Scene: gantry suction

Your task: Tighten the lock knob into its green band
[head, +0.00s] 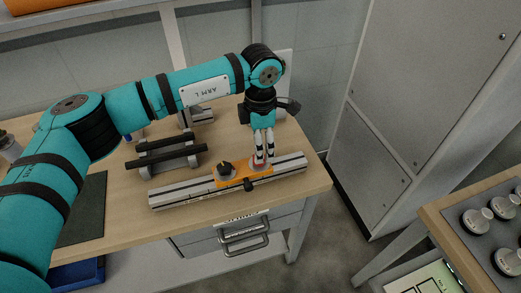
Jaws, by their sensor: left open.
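An orange carriage (236,178) sits on a grey metal rail (172,199) on the wooden table. A black knob with a yellow mark (224,168) stands on its left part, and another black knob (250,185) sticks out at its front edge. I cannot tell for sure which is the lock knob. No green band can be made out. My left gripper (263,160) points down over the right part of the carriage, its fingers open around or just beside a small reddish part there. The fingers hide what is between them. My right gripper is out of view.
A rack with black bars (166,152) stands behind the rail. A dark mat (85,215) lies at the left. A drawer handle (245,238) is below the table edge. A grey cabinet (420,95) and a table with round knobs (480,222) are at the right.

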